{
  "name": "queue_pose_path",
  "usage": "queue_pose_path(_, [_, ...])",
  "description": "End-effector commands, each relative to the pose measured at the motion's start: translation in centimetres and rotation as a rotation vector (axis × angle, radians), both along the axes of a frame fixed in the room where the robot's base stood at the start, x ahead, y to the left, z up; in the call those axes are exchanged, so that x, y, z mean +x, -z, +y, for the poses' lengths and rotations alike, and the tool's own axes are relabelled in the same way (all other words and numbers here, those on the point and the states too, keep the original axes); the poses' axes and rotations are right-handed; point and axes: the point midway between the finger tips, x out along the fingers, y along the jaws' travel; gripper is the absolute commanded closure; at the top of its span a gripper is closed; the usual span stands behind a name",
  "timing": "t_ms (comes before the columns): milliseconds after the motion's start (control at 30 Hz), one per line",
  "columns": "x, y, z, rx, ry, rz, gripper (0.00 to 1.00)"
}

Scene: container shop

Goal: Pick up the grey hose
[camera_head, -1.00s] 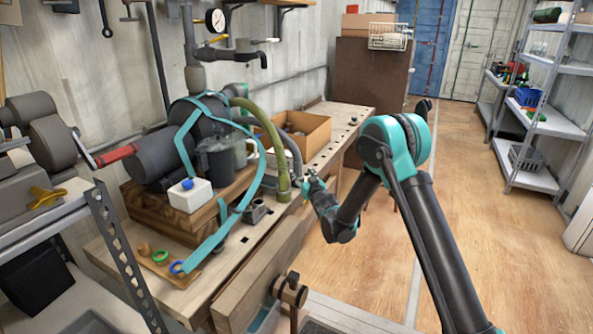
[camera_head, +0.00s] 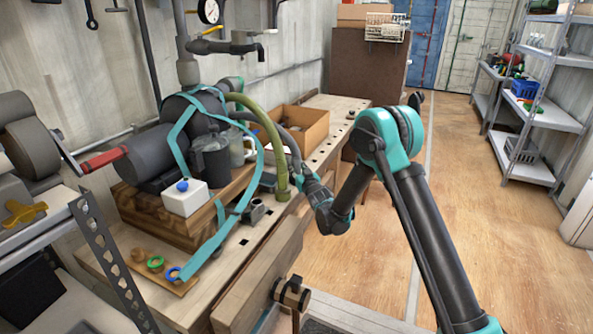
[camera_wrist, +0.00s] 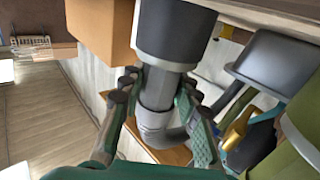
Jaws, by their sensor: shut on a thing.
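The grey hose (camera_head: 290,143) arcs from the pump on the workbench, beside the green hose (camera_head: 272,130). Its free end reaches my gripper (camera_head: 303,174) at the bench's right edge. In the wrist view, the grey hose (camera_wrist: 158,92) lies between the two fingers of my gripper (camera_wrist: 160,86), with a wide dark collar just beyond the fingertips. The fingers are shut on it, one on each side. In the head view the fingertips are small and hard to make out.
The green hose (camera_wrist: 300,118) stands close at the right in the wrist view. A cardboard box (camera_head: 300,122) sits on the bench behind the hose. A grey shelf unit (camera_head: 540,115) stands at the far right. The wooden floor (camera_head: 480,240) right of the bench is clear.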

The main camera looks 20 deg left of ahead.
Motion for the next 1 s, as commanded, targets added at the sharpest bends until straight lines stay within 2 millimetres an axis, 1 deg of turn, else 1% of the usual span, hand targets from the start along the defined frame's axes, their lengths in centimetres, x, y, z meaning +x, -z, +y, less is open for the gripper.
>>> queue_pose_path(33, [0.0,0.0,0.0,0.000,0.000,0.000,0.95])
queue_pose_path(67, [0.0,0.0,0.0,0.000,0.000,0.000,0.98])
queue_pose_path(100, [0.0,0.0,0.0,0.000,0.000,0.000,1.00])
queue_pose_path(367, [0.0,-0.1,0.0,0.000,0.000,0.000,1.00])
queue_pose_path(567, [0.0,-1.0,0.0,0.000,0.000,0.000,1.00])
queue_pose_path(667, [0.0,-2.2,0.0,0.000,0.000,0.000,1.00])
queue_pose_path(767, [0.0,-3.9,0.0,-0.001,0.000,-0.001,1.00])
queue_pose_path(867, [0.0,-6.1,0.0,0.000,0.000,0.000,1.00])
queue_pose_path(967, [-0.1,-8.9,-0.1,0.000,0.000,0.000,1.00])
queue_pose_path(1000, [-0.1,-10.2,-0.1,0.000,0.000,0.000,1.00])
